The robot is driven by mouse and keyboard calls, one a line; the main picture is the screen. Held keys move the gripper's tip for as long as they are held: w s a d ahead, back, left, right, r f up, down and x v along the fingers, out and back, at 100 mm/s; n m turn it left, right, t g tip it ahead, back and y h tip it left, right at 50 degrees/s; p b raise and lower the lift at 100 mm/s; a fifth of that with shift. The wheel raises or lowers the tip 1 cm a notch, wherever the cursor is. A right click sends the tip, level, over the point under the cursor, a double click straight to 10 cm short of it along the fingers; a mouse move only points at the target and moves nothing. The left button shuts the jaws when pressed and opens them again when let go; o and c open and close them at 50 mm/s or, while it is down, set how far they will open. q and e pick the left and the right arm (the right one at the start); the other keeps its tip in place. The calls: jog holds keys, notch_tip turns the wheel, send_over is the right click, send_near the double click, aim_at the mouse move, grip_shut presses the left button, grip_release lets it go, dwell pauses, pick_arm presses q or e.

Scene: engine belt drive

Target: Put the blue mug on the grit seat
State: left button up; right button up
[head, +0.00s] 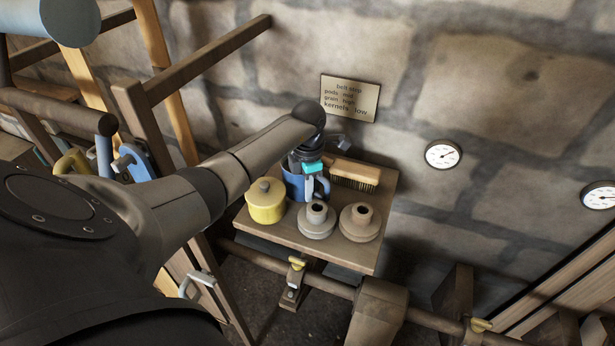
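The blue mug (293,188) stands on a small wooden shelf table (350,255) by the stone wall, its handle (323,187) toward the right. My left gripper (311,168) comes down from above at the mug's rim, with a teal finger part showing over the handle side. The gripper covers the mug's opening, and I cannot see whether its fingers are apart or closed on the mug. My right gripper is out of view. I cannot make out which thing is the grit seat.
A yellow lidded pot (266,203) stands left of the mug. A grey flanged piece (316,220) and a brown one (360,222) stand in front. A brush (354,174) lies behind. A sign (350,98) and gauges (443,154) hang on the wall.

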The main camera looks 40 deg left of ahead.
pick_arm(q)
jog(key=o, duration=0.4)
